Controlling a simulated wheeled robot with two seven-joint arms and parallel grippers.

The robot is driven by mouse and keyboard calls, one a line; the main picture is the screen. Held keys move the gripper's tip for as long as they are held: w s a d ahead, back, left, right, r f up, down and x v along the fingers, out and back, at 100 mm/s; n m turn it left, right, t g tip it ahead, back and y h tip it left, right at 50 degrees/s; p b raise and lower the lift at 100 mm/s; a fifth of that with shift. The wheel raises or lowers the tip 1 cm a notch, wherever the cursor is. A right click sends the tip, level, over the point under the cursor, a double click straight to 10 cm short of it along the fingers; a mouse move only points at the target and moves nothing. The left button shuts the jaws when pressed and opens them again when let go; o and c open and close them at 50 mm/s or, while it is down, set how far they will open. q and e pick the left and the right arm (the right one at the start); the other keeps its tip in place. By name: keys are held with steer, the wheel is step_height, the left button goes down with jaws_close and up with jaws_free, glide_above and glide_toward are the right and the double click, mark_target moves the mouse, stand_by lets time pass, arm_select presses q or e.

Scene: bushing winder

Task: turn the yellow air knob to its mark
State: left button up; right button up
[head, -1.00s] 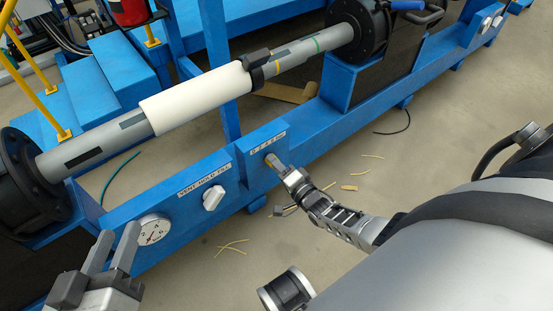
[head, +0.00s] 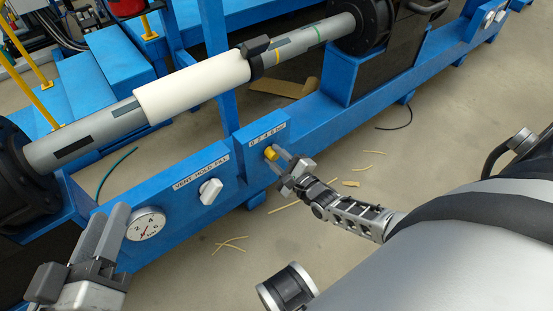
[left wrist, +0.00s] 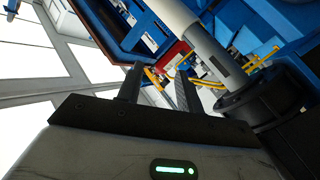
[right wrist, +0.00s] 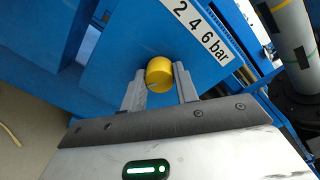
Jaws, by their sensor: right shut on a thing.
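The yellow air knob (head: 271,152) sits on the blue panel under a label (head: 267,133) reading 2 4 6 bar. It also shows in the right wrist view (right wrist: 159,72), between my fingertips. My right gripper (head: 278,158) is shut on the knob, one finger on each side, with the knob's face partly visible. The mark and the knob's exact angle against it are too small to tell. My left gripper (head: 106,228) is open and empty, low at the left, beside the pressure gauge; its fingers stand apart in the left wrist view (left wrist: 157,84).
A white vent/hold knob (head: 210,191) and a round pressure gauge (head: 146,223) sit on the blue beam left of the yellow knob. A grey shaft with a white sleeve (head: 192,86) runs above. Yellow scraps (head: 232,244) lie on the floor.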

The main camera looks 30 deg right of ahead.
steer(key=shift+w+m+b, duration=0.1)
steer(key=shift+m+b, duration=0.25)
steer(key=shift+m, duration=0.35)
arm_select(q)
steer(key=shift+w+a+r+m+t+h+b, duration=0.15)
steer(key=shift+w+r+m+t, duration=0.25)
steer(key=shift+r, duration=0.2)
steer(key=shift+w+a+r+m+t+h+b, duration=0.1)
steer(key=shift+w+r+m+t+b, duration=0.2)
steer(key=shift+r+t, duration=0.3)
steer(key=shift+w+a+r+m+t+h+b, duration=0.15)
steer(key=shift+w+r+m+t, duration=0.2)
steer(key=shift+r, duration=0.3)
arm_select(e)
steer(key=shift+m, duration=1.1)
steer(key=o, duration=1)
